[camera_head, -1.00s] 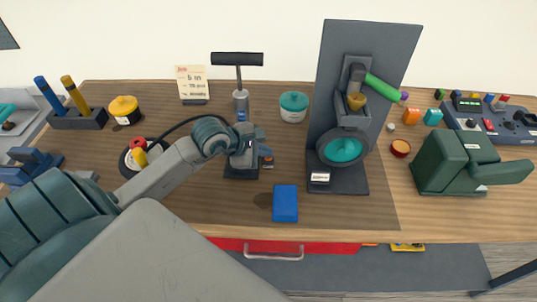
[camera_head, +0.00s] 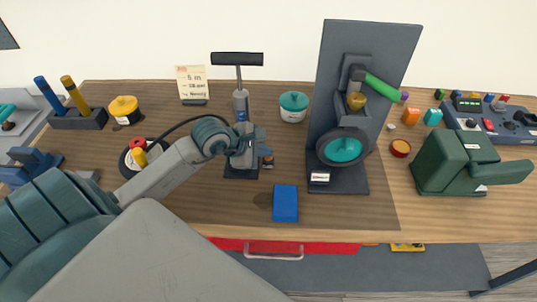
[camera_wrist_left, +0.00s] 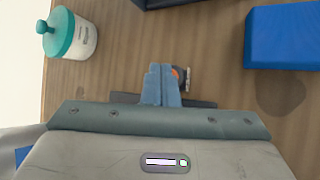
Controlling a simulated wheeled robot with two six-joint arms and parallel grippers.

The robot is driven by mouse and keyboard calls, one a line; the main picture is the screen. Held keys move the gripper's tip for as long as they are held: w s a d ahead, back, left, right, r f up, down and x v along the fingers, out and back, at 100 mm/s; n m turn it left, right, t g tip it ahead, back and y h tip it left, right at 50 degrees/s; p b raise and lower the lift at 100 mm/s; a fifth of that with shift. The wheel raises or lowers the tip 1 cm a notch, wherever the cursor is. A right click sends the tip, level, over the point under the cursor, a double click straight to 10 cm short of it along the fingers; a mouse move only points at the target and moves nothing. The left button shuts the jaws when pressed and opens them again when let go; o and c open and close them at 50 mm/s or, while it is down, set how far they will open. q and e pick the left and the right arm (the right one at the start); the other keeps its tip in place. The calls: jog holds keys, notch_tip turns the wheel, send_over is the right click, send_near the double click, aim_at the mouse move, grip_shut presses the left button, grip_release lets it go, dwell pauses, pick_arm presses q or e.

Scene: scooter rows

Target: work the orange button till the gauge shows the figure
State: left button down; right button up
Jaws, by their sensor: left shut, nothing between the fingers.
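A small orange button (camera_head: 268,158) shows low on the right side of the upright hand pump (camera_head: 240,103), which has a black T-handle. In the left wrist view the orange button (camera_wrist_left: 175,72) lies right beside the fingertips; I cannot tell whether they touch it. My left gripper (camera_head: 262,143) is shut and empty, in front of the pump body and just above the button. Its blue fingers (camera_wrist_left: 162,82) show together in the wrist view. I cannot make out a gauge face or reading; the arm hides part of the pump. My right gripper is not in view.
A card with writing (camera_head: 191,80) stands behind the pump. A blue block (camera_head: 285,203) lies in front, a teal-lidded jar (camera_head: 293,106) behind. A tall dark stand (camera_head: 340,75) rises to the right. Bare table lies between the pump and the stand.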

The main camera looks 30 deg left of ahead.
pick_arm(q)
jog(key=shift+a+r+p, duration=0.15)
jog(key=shift+r+p, duration=0.25)
jog(key=shift+r, duration=0.4)
jog(key=shift+r, duration=0.2)
notch_tip(320, 180, up, 5)
jog(key=shift+f+p, duration=0.15)
jog(key=shift+p, duration=1)
